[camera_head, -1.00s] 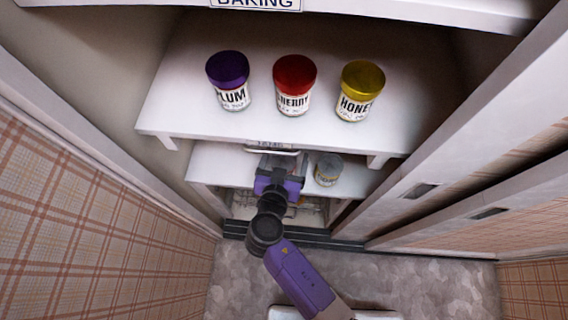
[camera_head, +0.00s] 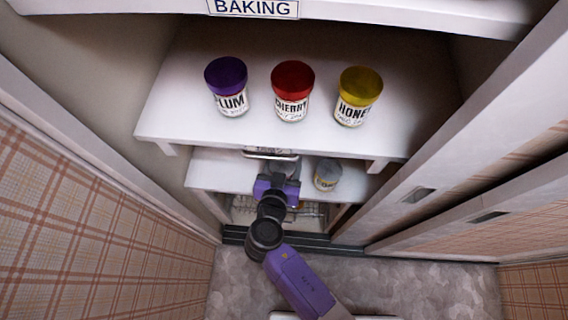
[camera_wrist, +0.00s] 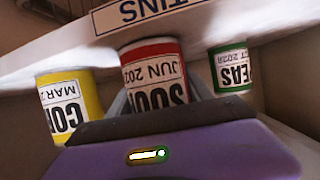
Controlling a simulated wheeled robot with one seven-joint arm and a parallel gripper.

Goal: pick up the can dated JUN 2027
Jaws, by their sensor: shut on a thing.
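The red can (camera_wrist: 153,70) shows in the wrist view with "JUN 202" and part of a name on its white label; the last digit of the year is not readable. My gripper (camera_wrist: 158,98) is shut on it, a grey finger on each side. It cannot be told whether the can touches the shelf. A yellow can (camera_wrist: 70,103) marked "MAR" stands to the left, and a green can (camera_wrist: 231,70) marked "PEAS" and "CT 2028" to the right. In the head view my gripper (camera_head: 281,176) reaches onto the lower shelf.
The upper shelf (camera_head: 180,118) holds a plum jar (camera_head: 229,88), a cherry jar (camera_head: 292,92) and a honey jar (camera_head: 357,97). On the lower shelf (camera_head: 222,172) a grey-topped can (camera_head: 327,174) stands right of my gripper. A "TINS" sign (camera_wrist: 140,12) is on the shelf edge.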

